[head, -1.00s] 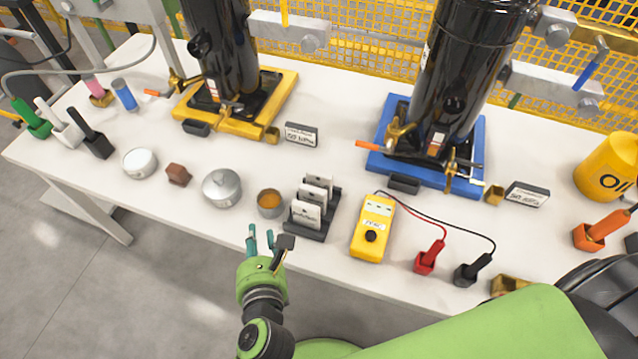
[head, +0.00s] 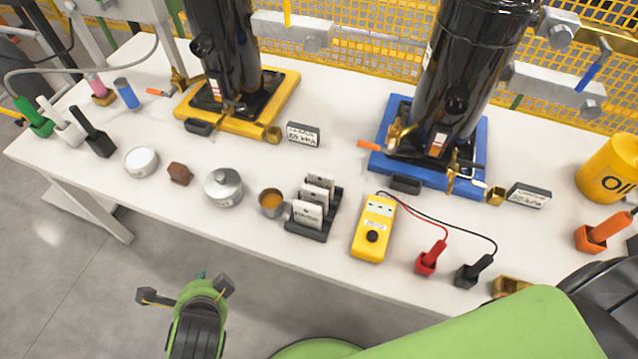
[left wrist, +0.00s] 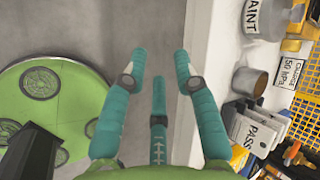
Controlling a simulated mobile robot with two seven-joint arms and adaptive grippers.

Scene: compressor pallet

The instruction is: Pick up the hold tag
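A dark rack (head: 318,232) near the table's front edge holds several upright white tags, a front tag (head: 306,214), a middle one (head: 313,195) and a back one (head: 320,181). In the left wrist view a tag reading PASS (left wrist: 259,134) shows at the right; I cannot tell which one is the hold tag. My left gripper (head: 188,290) is open and empty, over the floor in front of the table, left of and apart from the rack. In the left wrist view its teal fingers (left wrist: 162,85) are spread. My right gripper is out of view.
A copper cup (head: 271,203) and a lidded tin (head: 223,187) stand left of the rack. A yellow meter (head: 373,228) with leads stands right. Two black cylinders on yellow (head: 284,94) and blue (head: 380,163) bases stand behind. Floor before the table is clear.

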